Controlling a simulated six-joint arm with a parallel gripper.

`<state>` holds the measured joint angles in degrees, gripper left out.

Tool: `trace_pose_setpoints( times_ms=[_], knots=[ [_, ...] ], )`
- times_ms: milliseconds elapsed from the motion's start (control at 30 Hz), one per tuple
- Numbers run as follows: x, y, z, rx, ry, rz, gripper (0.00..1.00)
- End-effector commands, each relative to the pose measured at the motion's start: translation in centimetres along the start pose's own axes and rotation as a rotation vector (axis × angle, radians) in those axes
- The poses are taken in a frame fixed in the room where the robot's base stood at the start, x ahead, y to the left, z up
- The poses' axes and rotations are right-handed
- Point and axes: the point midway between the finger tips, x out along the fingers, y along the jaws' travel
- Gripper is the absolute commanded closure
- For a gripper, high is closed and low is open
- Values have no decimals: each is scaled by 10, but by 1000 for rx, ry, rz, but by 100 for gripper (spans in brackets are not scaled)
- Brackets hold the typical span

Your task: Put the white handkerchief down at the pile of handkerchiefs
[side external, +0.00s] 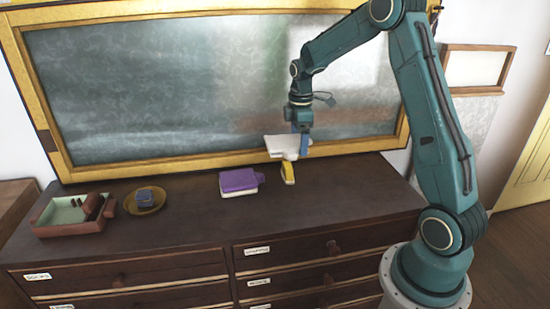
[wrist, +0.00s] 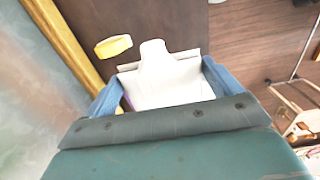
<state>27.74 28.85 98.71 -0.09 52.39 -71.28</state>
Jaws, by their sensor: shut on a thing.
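My gripper (wrist: 160,88) is shut on the white handkerchief (wrist: 165,85), a folded flat piece with a narrower tab, which fills the space between the blue fingers. In the side view the white handkerchief (side external: 284,146) is held above the dresser top, in front of the mirror, with my gripper (side external: 301,145) at its right. The pile of handkerchiefs (side external: 239,181) lies on the dresser, left of and below my gripper. Its top piece is purple, with white under it. In the wrist view only a purple sliver shows, beside the left finger; the rest is hidden.
A small yellow object (side external: 288,173) is on the dresser below the held handkerchief, right of the pile. A reddish tray (side external: 52,230) and a round dish (side external: 158,207) with a dark blue item (side external: 144,196) stand at left. The gold-framed mirror (side external: 170,165) rises behind. The dresser's right is clear.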

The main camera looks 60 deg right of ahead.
Motion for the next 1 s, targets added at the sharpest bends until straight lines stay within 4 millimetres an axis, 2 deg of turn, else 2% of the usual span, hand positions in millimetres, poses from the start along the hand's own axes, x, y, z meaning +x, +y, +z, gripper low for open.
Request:
trace_pose_setpoints(
  times_ms=[500, 1000],
  knots=[
    [-16, 66, -57, -10, 2, 1, 36],
    [-27, 107, -110, -19, 3, 1, 36]
  ],
)
